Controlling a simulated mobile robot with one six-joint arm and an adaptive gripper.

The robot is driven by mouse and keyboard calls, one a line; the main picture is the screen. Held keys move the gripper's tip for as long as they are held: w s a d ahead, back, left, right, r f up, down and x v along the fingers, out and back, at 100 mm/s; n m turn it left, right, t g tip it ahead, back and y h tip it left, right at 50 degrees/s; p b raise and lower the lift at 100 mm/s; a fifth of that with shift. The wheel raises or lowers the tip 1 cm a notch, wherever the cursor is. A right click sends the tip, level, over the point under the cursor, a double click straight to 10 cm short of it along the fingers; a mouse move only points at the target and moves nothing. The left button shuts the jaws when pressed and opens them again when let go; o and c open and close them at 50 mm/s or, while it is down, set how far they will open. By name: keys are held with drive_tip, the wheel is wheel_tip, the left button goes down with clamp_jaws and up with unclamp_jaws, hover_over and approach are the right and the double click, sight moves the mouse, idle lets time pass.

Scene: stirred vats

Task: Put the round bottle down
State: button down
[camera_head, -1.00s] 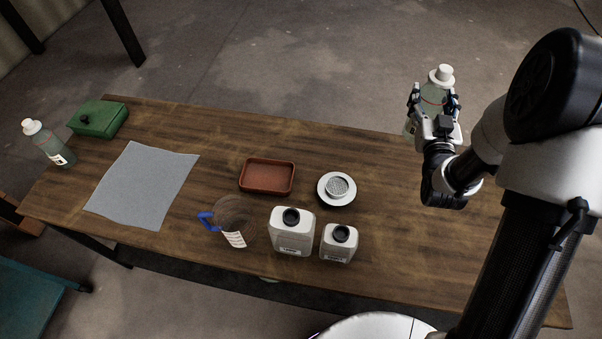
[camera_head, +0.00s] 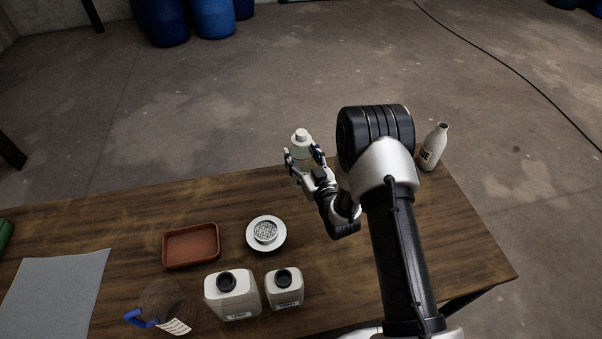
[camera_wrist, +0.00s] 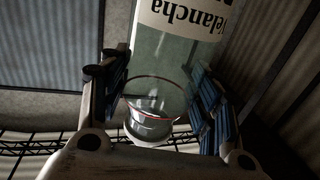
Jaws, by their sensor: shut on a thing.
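The round bottle (camera_head: 301,150) is clear with a white cap, and my gripper (camera_head: 306,160) is shut around it near the table's far edge. In the wrist view the bottle (camera_wrist: 175,55) stands between the blue-padded fingers of my gripper (camera_wrist: 165,105), with a white label reading "Velancha" upside down and a thin red line around it. The bottle looks roughly upright in the head view. I cannot tell whether its base touches the table, as my gripper hides its lower part.
On the wooden table (camera_head: 120,224) are a red-brown tray (camera_head: 191,246), a round white strainer dish (camera_head: 266,234), two white jugs (camera_head: 232,296) (camera_head: 285,290), a blue-handled pitcher (camera_head: 166,305) and a grey cloth (camera_head: 55,295). A white bottle (camera_head: 432,148) stands at the far right. Right front is bare.

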drive_tip(key=shift+f+b, duration=0.75)
drive_tip(key=shift+f, duration=2.35)
drive_tip(key=shift+f, duration=0.15)
drive_tip(key=c, duration=0.6)
unclamp_jaws()
drive_tip(key=shift+f, duration=0.1)
drive_tip(key=shift+o, duration=0.2)
